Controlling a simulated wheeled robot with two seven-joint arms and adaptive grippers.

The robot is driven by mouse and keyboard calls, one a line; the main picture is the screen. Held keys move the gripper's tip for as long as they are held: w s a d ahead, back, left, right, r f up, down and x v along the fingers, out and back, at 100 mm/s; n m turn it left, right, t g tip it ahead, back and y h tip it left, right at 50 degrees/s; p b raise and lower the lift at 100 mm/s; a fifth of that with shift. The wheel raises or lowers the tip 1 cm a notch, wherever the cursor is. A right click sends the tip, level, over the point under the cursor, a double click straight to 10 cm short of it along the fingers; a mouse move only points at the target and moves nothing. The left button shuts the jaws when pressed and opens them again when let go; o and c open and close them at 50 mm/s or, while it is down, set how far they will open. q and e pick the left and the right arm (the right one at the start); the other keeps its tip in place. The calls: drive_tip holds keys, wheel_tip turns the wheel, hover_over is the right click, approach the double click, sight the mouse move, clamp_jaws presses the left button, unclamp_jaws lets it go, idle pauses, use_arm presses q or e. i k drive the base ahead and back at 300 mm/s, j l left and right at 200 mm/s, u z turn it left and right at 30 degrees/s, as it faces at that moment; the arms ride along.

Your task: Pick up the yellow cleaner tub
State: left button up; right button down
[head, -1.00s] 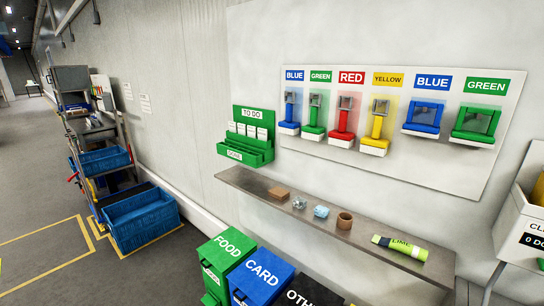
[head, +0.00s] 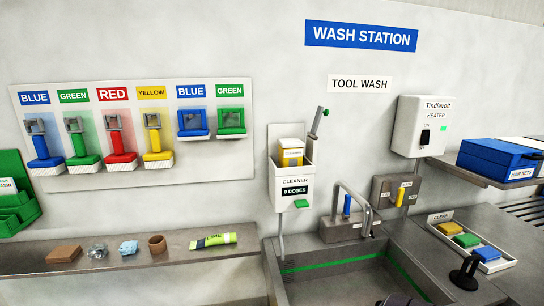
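The yellow cleaner tub (head: 291,157) sits in the open top of the white cleaner dispenser (head: 279,189) on the wall. Its upper part shows yellow with a pale top and a small label; its lower part is hidden by the dispenser's front. The dispenser's display reads "0 DOSES". A grey lever with a green tip (head: 320,122) rises at the dispenser's right side, close to the tub.
A steel sink (head: 345,275) with a tap (head: 349,205) lies below and right of the dispenser. A shelf (head: 120,265) at left holds a lime tube (head: 214,240) and small items. A tray of coloured sponges (head: 472,243) and blue box (head: 498,158) stand at right.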

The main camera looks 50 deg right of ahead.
sight(291, 151)
drive_tip(key=z, duration=1.7)
drive_tip(key=j+z, duration=0.2)
drive_tip(key=z, duration=0.2)
drive_tip(key=j+z, duration=0.2)
drive_tip(key=z, duration=0.2)
drive_tip(key=k+j+z, duration=0.15)
drive_tip(key=z, duration=0.25)
